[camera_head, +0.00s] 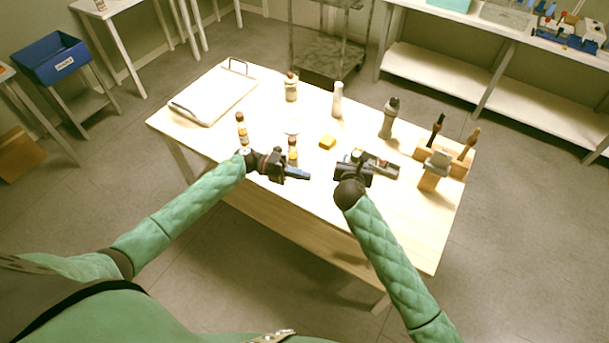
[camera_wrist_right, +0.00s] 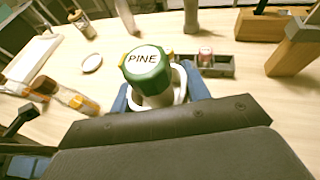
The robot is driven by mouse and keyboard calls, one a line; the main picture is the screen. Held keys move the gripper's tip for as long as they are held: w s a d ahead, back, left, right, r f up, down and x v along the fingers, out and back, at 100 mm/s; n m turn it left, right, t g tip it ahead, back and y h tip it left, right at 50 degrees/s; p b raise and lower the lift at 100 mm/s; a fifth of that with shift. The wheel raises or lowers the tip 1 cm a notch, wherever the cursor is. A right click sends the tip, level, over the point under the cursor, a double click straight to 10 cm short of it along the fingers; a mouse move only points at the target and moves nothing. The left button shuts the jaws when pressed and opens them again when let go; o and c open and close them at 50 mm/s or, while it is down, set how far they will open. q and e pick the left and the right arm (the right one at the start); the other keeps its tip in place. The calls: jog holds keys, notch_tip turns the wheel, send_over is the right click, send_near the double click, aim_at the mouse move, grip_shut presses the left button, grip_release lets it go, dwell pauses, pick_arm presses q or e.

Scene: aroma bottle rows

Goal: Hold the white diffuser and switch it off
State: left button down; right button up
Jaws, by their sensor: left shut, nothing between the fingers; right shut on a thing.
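My right gripper (camera_head: 357,160) is shut on a white-bodied bottle with a green top marked PINE (camera_wrist_right: 146,66). In the right wrist view its body sits between my blue fingers; the wrist hides its lower part. In the head view only a bit of its green top (camera_head: 357,154) shows. A slim white bottle (camera_head: 337,99) stands upright further back, apart from both grippers; I cannot tell which of these is the diffuser. No switch is clearly visible. My left gripper (camera_head: 304,175) is shut and empty near the table's front edge, beside an amber bottle (camera_head: 292,150).
A grey bottle (camera_head: 389,119) and a wooden tool block (camera_head: 432,178) stand on the right. A grey tray (camera_head: 383,167) lies beside my right gripper.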

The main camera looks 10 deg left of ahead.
jog(key=shift+s+f, duration=0.1)
jog(key=shift+f, duration=0.25)
jog(key=o, duration=1.1)
jog(key=shift+o, duration=0.2)
jog(key=shift+r, duration=0.1)
